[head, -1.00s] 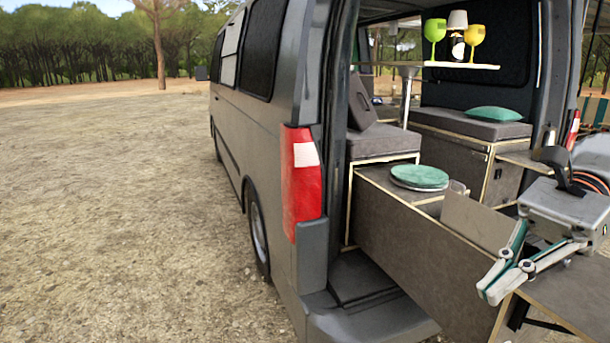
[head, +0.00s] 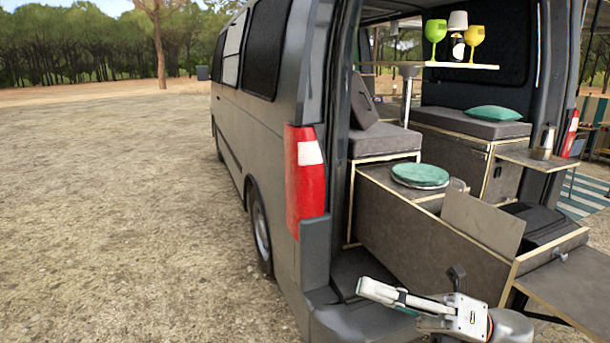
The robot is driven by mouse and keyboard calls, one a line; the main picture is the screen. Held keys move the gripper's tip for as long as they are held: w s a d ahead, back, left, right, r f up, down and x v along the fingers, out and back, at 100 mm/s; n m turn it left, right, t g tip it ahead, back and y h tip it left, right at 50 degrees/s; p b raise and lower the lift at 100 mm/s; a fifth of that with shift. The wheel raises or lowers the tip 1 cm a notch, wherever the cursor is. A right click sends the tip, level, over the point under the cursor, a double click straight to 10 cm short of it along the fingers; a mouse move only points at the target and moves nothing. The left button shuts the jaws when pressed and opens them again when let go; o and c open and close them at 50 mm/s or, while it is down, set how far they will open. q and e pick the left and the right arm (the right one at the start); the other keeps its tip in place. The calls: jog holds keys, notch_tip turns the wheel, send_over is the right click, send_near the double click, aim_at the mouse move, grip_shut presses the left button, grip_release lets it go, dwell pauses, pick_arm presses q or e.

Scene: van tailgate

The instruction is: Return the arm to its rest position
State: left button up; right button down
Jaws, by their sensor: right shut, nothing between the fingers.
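My right gripper (head: 364,288) shows at the bottom of the head view, low in front of the van's open rear. Its fingers are together and point left, and nothing shows between them. Behind it is the dark step area at the van's rear. The gripper looks apart from the van, though its exact distance to the bumper is hard to tell. The rest of my right arm runs down to the bottom edge. My left gripper is not in view.
The grey van (head: 275,130) fills the middle, with a red tail light (head: 304,180). A pull-out drawer unit (head: 415,230) and a flat grey board (head: 575,285) extend at the right. A green-topped round item (head: 420,174) sits on the unit. Gravel ground (head: 110,220) is open at left.

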jog(key=w+d+f+m+t+h, duration=0.2)
jog(key=f+m+t+h, duration=0.4)
jog(key=f+m+t, duration=0.5)
jog(key=w+d+f+m+t+h, duration=0.25)
jog(key=f+m+t+h, duration=0.3)
jog(key=f+m, duration=0.7)
jog(key=s+d+f+m+g+h, duration=0.2)
jog(key=s+f+m+g+h, duration=0.2)
jog(key=s+f+m, duration=0.3)
jog(key=s+d+f+m+g+h, duration=0.3)
jog(key=s+f+m, duration=0.5)
jog(key=s+f, duration=0.3)
notch_tip(320, 180, down, 5)
jog(key=shift+s+r+g+h, duration=0.15)
jog(key=shift+g+h, duration=0.4)
jog(key=shift+h, duration=0.2)
jog(key=shift+a, duration=0.1)
